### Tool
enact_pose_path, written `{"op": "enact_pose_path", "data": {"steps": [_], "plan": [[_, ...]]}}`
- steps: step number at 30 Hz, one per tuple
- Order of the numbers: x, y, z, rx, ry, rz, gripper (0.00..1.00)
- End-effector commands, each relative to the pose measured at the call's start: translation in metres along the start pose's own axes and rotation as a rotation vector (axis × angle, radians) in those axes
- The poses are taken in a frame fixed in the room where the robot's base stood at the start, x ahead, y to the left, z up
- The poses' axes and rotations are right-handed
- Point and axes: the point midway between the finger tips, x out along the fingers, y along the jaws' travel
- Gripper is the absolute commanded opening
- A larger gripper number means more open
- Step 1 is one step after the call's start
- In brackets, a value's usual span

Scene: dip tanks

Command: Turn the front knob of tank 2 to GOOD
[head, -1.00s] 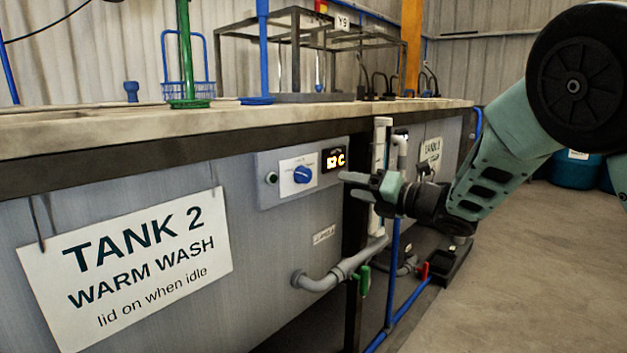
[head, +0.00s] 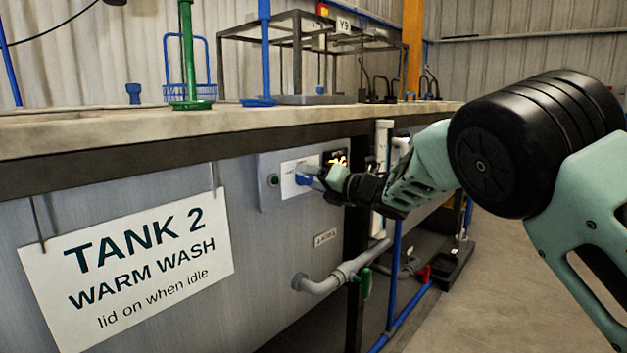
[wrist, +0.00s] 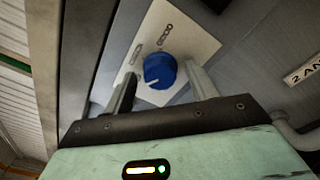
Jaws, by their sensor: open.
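The front knob of tank 2 is blue and round on a white plate, partly behind my fingers in the head view (head: 302,180). It shows whole in the wrist view (wrist: 160,70), with a white pointer mark toward its lower left there. The plate (wrist: 192,38) bears two small labels above the knob in the wrist view, too blurred to read surely. My gripper (head: 319,177) is open in front of the panel. In the wrist view my two fingers (wrist: 163,78) stand on either side of the knob, apart from it as far as I can tell.
The TANK 2 WARM WASH sign (head: 125,268) hangs left of the panel. Below run a grey pipe (head: 325,285) and a green valve handle (head: 365,283).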

Motion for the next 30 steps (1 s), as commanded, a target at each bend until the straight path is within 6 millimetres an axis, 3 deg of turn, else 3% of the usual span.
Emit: {"op": "enact_pose_path", "data": {"steps": [2, 6, 7, 20, 30], "plan": [[-0.0002, 0.0001, 0.0000, 0.000, 0.000, 0.000, 0.54], [-0.0003, 0.0001, 0.0000, 0.000, 0.000, 0.000, 0.15], [-0.0003, 0.0001, 0.0000, 0.000, 0.000, 0.000, 0.12], [-0.0009, -0.0002, 0.0007, 0.074, -0.003, 0.003, 0.13], [-0.0012, -0.0003, 0.0009, 0.338, -0.011, 0.011, 0.13]]}}
